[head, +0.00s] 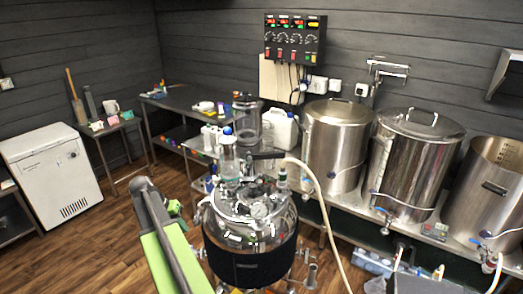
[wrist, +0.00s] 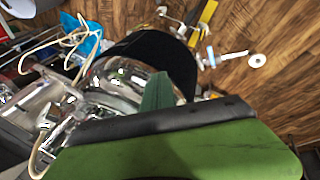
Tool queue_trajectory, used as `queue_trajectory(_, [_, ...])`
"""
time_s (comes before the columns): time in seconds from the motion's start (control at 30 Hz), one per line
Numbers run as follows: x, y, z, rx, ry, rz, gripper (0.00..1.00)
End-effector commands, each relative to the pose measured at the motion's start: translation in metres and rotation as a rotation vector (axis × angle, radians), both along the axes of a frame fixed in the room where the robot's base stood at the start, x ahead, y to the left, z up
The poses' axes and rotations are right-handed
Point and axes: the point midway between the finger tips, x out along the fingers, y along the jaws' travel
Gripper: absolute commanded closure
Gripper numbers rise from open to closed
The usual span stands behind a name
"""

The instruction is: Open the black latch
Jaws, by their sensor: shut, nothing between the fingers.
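A shiny steel vessel (head: 285,228) with a clamped, fitting-covered lid (head: 232,205) and a black band (head: 250,266) round its body stands in front of me. In the head view my green arm is left of the vessel.
A beige hose (head: 322,195) runs from the lid down to the right. Large steel kettles (head: 338,150) line the bench behind, under a control panel (head: 295,40). A white cabinet (head: 50,170) stands at the left. Wooden floor is open between it and the vessel.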

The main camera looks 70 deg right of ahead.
Motion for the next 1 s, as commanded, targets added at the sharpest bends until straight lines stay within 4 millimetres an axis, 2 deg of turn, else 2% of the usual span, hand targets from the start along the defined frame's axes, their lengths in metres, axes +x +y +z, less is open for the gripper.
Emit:
queue_trajectory(0.03, [-0.021, -0.039, 0.059, -0.035, 0.01, -0.099, 1.0])
queue_trajectory(0.1, [-0.055, -0.083, 0.098, -0.09, 0.027, -0.234, 1.0])
queue_trajectory(0.2, [-0.104, -0.134, 0.144, -0.161, 0.05, -0.4, 1.0])
queue_trajectory(0.33, [-0.152, -0.175, 0.181, -0.228, 0.075, -0.549, 1.0])
queue_trajectory(0.4, [-0.168, -0.186, 0.191, -0.25, 0.082, -0.594, 1.0])
queue_trajectory(0.5, [-0.178, -0.193, 0.194, -0.264, 0.087, -0.622, 1.0])
queue_trajectory(0.87, [-0.18, -0.193, 0.189, -0.265, 0.088, -0.624, 1.0])
queue_trajectory(1.0, [-0.185, -0.195, 0.179, -0.265, 0.088, -0.626, 1.0])
